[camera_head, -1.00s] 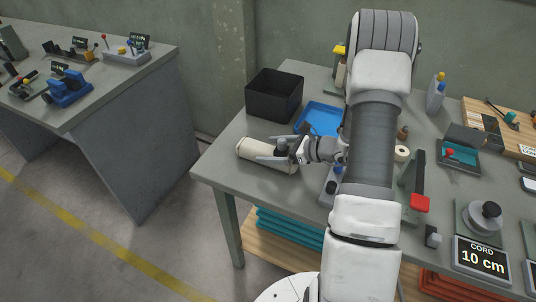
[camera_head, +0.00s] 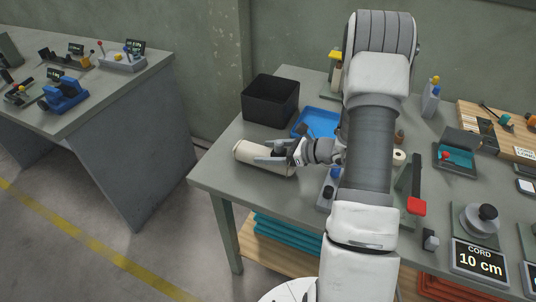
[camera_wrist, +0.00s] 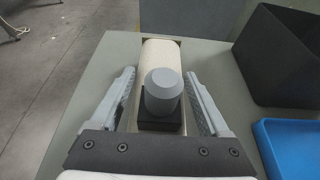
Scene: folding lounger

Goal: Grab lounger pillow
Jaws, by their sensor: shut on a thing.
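The lounger pillow is a cream, roll-shaped cushion (camera_head: 246,152) near the left end of the workbench, and it also shows in the wrist view (camera_wrist: 160,50). My gripper (camera_head: 268,157) reaches it from the right and is shut on it. In the wrist view, the two grey fingers of my gripper (camera_wrist: 160,80) lie along either side of the roll. The near part of the roll is hidden by the grey knob-like part and dark mount between the fingers. I cannot tell whether the roll is clear of the bench top.
A black open box (camera_head: 270,101) stands behind the pillow, with a blue tray (camera_head: 318,122) beside it. Fixtures and a "CORD 10 cm" sign (camera_head: 480,259) crowd the bench's right side. The bench (camera_head: 218,170) is bare at its left end. Another bench (camera_head: 130,85) stands across a floor gap.

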